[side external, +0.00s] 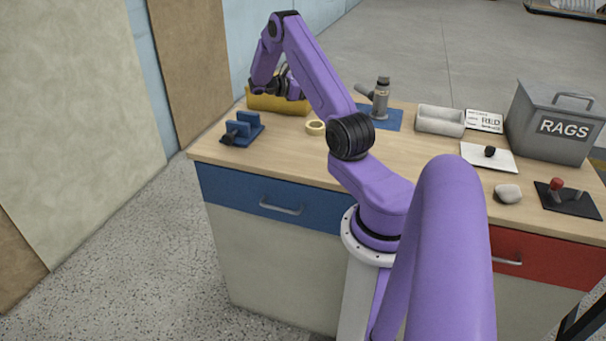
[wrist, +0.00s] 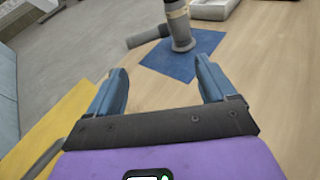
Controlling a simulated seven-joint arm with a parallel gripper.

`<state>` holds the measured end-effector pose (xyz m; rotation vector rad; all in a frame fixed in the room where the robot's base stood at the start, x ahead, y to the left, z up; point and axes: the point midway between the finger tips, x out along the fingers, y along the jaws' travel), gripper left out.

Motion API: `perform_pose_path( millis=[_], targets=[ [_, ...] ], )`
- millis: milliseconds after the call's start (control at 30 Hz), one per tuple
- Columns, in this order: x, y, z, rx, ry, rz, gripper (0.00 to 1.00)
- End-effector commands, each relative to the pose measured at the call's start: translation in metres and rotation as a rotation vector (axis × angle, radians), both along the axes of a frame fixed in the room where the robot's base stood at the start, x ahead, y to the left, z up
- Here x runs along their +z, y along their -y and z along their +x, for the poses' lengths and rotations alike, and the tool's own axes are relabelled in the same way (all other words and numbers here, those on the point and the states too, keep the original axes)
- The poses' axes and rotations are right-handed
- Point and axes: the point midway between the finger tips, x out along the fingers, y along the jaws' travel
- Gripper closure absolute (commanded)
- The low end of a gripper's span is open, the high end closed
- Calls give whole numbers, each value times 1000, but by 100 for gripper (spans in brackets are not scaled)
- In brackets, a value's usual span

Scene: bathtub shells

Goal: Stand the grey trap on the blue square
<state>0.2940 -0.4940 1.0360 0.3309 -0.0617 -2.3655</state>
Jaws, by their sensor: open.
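The grey trap (side external: 381,98) stands upright on the blue square (side external: 392,120) at the back of the bench, its side arm pointing left. In the wrist view, the trap (wrist: 179,28) has its foot on the blue square (wrist: 205,45), towards the far edge, and its top is cut off by the frame. My gripper (wrist: 163,82) is open, with nothing between its blue fingers, and apart from the trap. In the side view it is over the yellow bin, left of the trap, with its fingertips hard to make out.
The yellow bin (side external: 277,103) stands at the back left. A blue clamp-like block (side external: 243,128) and a tape roll (side external: 316,128) lie nearby. Right of the square are a grey tray (side external: 440,120), cards, a stone (side external: 508,193) and a rags box (side external: 552,125). Bare wood lies before the square.

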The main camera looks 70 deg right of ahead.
Motion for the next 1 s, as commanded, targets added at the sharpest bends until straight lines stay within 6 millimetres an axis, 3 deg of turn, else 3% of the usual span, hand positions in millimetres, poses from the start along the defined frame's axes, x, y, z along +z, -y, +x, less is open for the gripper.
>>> perform_pose_path(
  millis=[33,200,300,467,633,767,1000],
  targets=[
    [7,-23,22,42,55,12,16],
    [17,-103,72,148,232,83,16],
    [22,-155,91,208,329,139,16],
    [27,-240,102,290,470,252,16],
    [32,-328,92,363,599,398,16],
    [34,-389,69,403,679,528,16],
    [36,-481,0,439,767,794,16]
  ],
)
